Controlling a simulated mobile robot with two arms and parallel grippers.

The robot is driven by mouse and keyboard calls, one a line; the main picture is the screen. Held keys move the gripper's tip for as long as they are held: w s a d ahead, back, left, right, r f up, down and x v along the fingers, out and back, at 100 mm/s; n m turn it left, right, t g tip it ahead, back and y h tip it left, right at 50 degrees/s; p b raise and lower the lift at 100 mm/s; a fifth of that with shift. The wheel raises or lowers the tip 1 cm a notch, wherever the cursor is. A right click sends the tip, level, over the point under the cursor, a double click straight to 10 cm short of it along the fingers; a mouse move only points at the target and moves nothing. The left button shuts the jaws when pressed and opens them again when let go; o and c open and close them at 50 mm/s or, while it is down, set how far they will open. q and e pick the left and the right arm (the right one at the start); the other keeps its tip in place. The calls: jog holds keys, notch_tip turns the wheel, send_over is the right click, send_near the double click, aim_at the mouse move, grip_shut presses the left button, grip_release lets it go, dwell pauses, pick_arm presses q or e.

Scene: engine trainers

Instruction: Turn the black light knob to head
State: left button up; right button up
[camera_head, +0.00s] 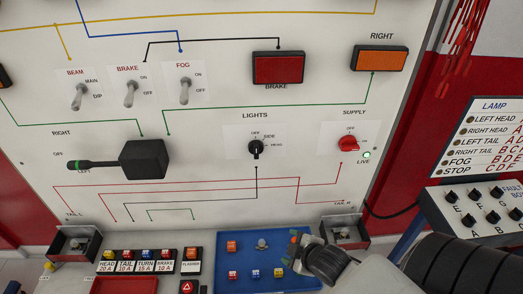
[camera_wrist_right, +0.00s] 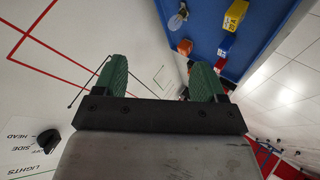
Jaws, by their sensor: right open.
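The black light knob (camera_head: 256,150) sits under the LIGHTS label on the white panel, with OFF above it, SIDE at upper right and HEAD at right. Its pointer seems to be upright, toward OFF, but it is small. My right gripper (camera_head: 301,244) is below and right of the knob, in front of the blue tray, apart from the knob. In the right wrist view its green fingers (camera_wrist_right: 160,78) are spread and empty. The knob (camera_wrist_right: 47,142) shows there at the lower left, beside the gripper body, not between the fingers. My left gripper is not in view.
The red supply knob (camera_head: 348,143) is right of the light knob. A black box with a green-tipped lever (camera_head: 145,160) juts out at left. The blue tray (camera_head: 227,254) holds small coloured parts below. A fault box (camera_head: 480,208) stands at right.

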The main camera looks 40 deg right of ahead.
jog(key=w+d+r+n+t+y, duration=0.1)
jog(key=w+d+r+n+t, duration=0.15)
jog(key=r, duration=0.35)
jog(key=w+d+r+n+t, duration=0.1)
jog(key=w+r+n+t, duration=0.15)
jog(key=r, duration=0.25)
jog(key=n+t+y+p, duration=0.1)
jog(key=n+t+y, duration=0.25)
jog(key=n, duration=0.35)
send_near(256, 150)
jog(key=p+x, duration=0.3)
jog(key=x, duration=0.6)
jog(key=shift+d+f+g, duration=0.35)
jog(key=shift+d+f, duration=0.05)
jog(key=shift+f, duration=0.25)
jog(key=shift+w, duration=0.15)
jog(key=c, duration=0.9)
